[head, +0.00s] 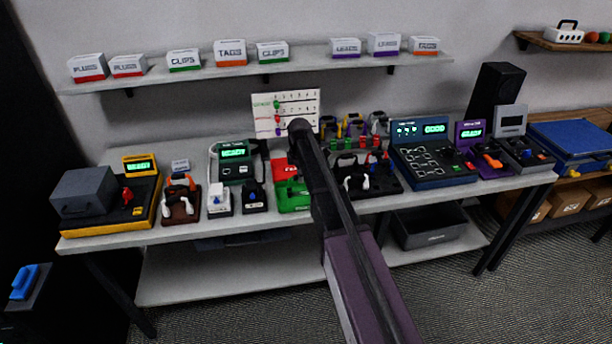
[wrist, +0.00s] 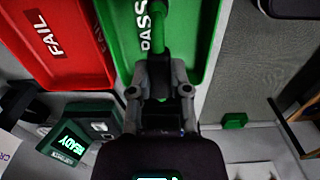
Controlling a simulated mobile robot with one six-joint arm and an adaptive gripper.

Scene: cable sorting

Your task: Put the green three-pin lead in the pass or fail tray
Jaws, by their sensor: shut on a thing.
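The green three-pin lead (wrist: 160,32) shows in the wrist view as a thick green piece between my fingertips. My gripper (wrist: 160,72) is shut on it, over the green PASS tray (wrist: 198,38). I cannot tell whether the lead touches the tray floor, and its pins are not visible. The red FAIL tray (wrist: 85,72) lies to the left of the PASS tray. In the head view the green tray (head: 290,200) and red tray (head: 281,167) are partly behind my arm, which hides the gripper and the lead.
A device with a READY display (wrist: 70,143) stands near the trays in the wrist view. A small green block (wrist: 234,121) lies right of the PASS tray. Other testers, including a blue panel (head: 434,160), crowd the bench. A card with coloured marks (head: 286,108) stands behind.

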